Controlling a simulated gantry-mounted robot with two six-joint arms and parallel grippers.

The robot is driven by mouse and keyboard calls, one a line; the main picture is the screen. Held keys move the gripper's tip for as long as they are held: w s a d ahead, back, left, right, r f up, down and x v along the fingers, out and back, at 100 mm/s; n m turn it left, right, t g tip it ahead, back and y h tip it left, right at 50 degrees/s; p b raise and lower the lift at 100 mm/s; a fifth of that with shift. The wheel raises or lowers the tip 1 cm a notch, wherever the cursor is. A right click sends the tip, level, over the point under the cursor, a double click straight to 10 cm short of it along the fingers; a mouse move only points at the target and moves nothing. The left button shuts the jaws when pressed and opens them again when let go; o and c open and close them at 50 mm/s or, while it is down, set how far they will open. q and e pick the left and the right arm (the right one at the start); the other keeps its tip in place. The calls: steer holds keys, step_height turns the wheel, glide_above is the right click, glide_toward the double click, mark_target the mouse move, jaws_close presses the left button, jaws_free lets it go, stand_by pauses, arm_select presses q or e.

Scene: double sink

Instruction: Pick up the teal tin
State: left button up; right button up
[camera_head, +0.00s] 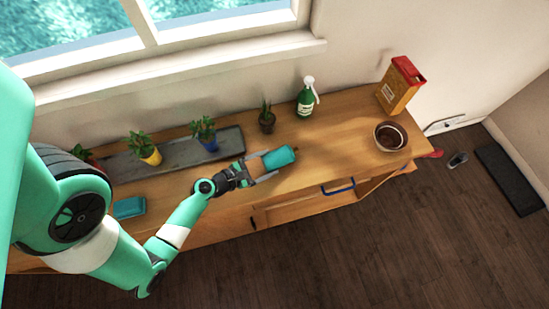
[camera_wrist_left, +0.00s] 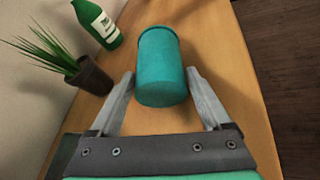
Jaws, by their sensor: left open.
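My left gripper (camera_head: 262,166) is open around the tin's near side, one finger on each side. In the left wrist view the left gripper (camera_wrist_left: 162,85) shows small gaps between its fingers and the tin. The tin's base is partly hidden. My right gripper is not in view.
A dark-potted plant (camera_head: 267,120) and green spray bottle (camera_head: 306,97) stand behind the tin. A bowl (camera_head: 390,137) and yellow-red box (camera_head: 399,85) are farther right. A teal block (camera_head: 129,207) lies left. A drawer (camera_head: 310,203) is open along the front.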

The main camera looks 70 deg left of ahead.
mark_target(275, 160)
arm_select(q)
steer(key=x, duration=0.3)
steer(key=shift+w+a+f, duration=0.1)
steer(key=shift+w, duration=0.25)
steer(key=c, duration=1.1)
step_height(275, 160, up, 10)
steer(key=p, duration=0.7)
